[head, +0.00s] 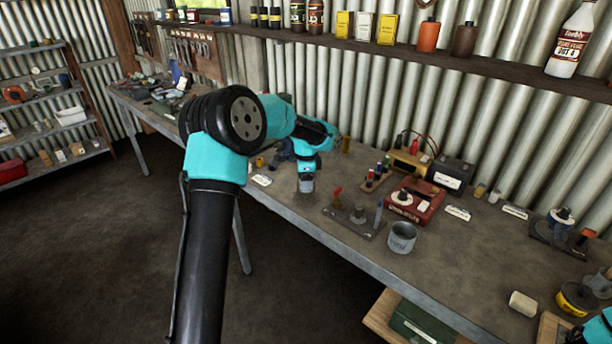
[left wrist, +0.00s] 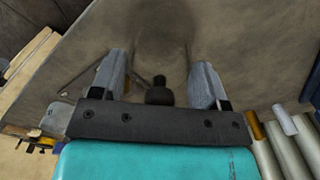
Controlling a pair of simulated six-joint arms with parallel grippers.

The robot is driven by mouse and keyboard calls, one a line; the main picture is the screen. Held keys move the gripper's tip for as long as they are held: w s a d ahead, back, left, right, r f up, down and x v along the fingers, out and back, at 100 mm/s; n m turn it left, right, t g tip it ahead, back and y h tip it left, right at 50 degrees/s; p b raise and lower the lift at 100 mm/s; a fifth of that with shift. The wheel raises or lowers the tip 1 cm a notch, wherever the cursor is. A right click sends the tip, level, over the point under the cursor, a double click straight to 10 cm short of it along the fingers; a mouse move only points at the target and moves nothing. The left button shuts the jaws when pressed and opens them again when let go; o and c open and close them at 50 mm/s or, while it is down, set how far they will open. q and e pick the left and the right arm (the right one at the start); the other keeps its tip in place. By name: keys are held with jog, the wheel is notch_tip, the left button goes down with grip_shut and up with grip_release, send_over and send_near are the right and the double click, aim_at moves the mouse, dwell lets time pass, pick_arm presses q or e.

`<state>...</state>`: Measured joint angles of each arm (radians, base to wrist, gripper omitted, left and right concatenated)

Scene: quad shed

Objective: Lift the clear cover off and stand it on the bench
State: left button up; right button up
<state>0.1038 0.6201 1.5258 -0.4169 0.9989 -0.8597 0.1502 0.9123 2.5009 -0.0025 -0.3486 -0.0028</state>
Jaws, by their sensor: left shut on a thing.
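My left gripper (head: 306,184) is above the back-left part of the bench (head: 330,232), pointing down. In the left wrist view its fingers (left wrist: 162,88) stand well apart and are shut on the clear cover (left wrist: 158,94). A black knob shows between the fingers; the cover's clear walls can hardly be made out, and its lower edge cannot be told. A soft dark shadow lies on the bench below it. In the head view my own arm and gripper hide most of the cover. A teal part of my right arm shows at the bottom right corner; its jaws do not show.
Right of the gripper are a metal plate with a red-handled part (head: 350,215), a grey cup (head: 402,238), a red box (head: 414,200) and a dark battery (head: 450,174). A white label (head: 262,180) lies left of it. A shelf with bottles runs along the wall.

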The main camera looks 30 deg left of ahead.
pick_arm(q)
jog(key=shift+f, duration=0.5)
dwell(0.6)
jog(key=o, duration=1)
jog(key=shift+o, duration=0.2)
jog(key=shift+r, duration=3)
